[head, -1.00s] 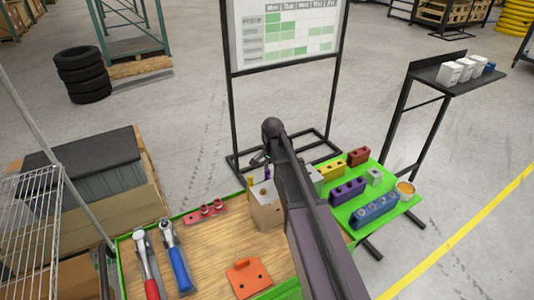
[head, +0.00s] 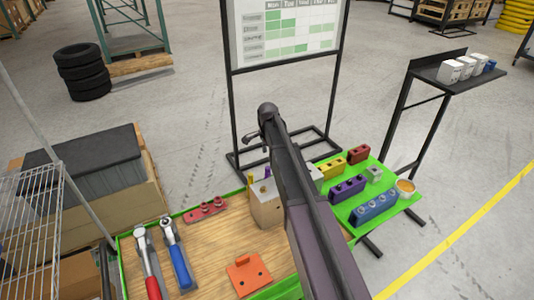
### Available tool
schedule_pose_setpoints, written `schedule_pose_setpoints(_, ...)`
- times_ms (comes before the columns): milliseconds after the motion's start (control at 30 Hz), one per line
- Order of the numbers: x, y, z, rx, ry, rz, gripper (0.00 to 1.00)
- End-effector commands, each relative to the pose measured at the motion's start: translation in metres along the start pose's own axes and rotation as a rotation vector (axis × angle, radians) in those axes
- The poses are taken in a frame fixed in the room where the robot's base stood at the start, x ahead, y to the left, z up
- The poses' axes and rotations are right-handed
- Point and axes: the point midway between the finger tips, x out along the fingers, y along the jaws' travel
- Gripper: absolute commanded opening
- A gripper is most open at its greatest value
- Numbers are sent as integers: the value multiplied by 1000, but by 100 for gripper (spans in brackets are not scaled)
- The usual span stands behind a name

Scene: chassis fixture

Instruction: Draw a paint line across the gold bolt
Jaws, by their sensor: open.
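My gripper (head: 254,140) shows only in part at the end of my dark arm, above the back edge of the workbench. It is open, with no object visible in it. A pale wooden block (head: 265,208) stands below it on the bench. A yellow pen-like stick (head: 250,181) and a purple one (head: 267,173) stick up from the block; I cannot tell if they are paint markers. I cannot make out a gold bolt; my arm hides part of the bench.
Left on the wooden bench top (head: 215,245) lie a red-handled ratchet (head: 152,287) and a blue-handled one (head: 178,262). A red bar (head: 206,210) and an orange plate (head: 248,276) lie nearby. Yellow (head: 332,168), purple (head: 348,188) and blue (head: 376,207) blocks sit on the green surface.

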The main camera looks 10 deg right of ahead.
Motion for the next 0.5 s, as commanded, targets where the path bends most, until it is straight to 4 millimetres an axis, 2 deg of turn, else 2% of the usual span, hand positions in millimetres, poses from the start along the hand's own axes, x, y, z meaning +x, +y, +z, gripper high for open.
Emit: schedule_pose_setpoints(500, 43, 0, 0, 0, 0, 0, 59)
